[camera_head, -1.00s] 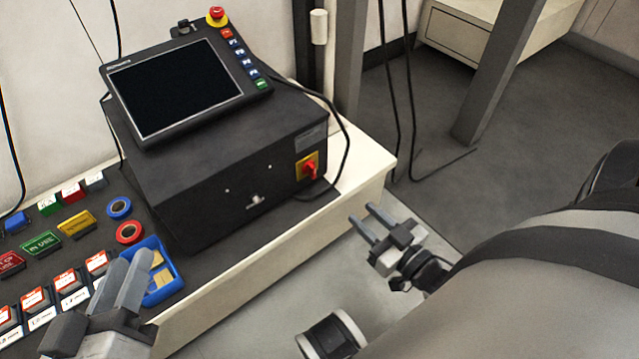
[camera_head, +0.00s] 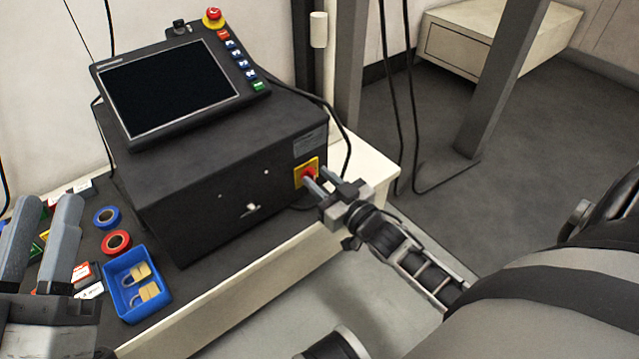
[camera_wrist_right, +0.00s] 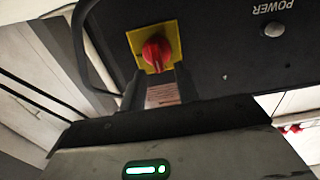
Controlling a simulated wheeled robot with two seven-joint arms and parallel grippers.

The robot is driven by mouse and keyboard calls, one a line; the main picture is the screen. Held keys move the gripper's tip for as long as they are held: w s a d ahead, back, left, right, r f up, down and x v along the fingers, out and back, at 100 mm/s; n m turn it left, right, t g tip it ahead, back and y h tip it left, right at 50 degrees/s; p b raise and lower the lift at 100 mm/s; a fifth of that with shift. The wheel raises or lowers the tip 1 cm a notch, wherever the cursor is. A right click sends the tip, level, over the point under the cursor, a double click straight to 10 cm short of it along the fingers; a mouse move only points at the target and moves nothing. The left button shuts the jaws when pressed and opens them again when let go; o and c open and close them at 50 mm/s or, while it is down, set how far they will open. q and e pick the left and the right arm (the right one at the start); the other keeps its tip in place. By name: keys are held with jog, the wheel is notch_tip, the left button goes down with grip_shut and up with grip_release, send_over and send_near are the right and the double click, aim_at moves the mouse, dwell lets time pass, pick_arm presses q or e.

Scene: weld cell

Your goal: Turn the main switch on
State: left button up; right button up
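The main switch (camera_head: 308,172) is a red rotary knob on a yellow plate, on the front of the black control box (camera_head: 235,150), near its right end. It also shows in the right wrist view (camera_wrist_right: 156,52); I cannot tell its on/off position. My right gripper (camera_head: 317,178) is open, with its two fingers pointing at the switch. Its fingertips are close to the knob and partly cover it in the head view; contact cannot be told. My left gripper (camera_head: 52,200) is open and empty at the left, over the bench.
A tilted screen panel (camera_head: 170,88) with a red emergency button (camera_head: 213,16) sits on the box. A blue tray (camera_head: 137,284) with padlocks and red (camera_head: 116,242) and blue (camera_head: 106,217) tape rolls lie on the bench. A black cable (camera_head: 347,140) hangs beside the box.

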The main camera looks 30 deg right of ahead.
jog(key=shift+w, duration=0.35)
grip_shut()
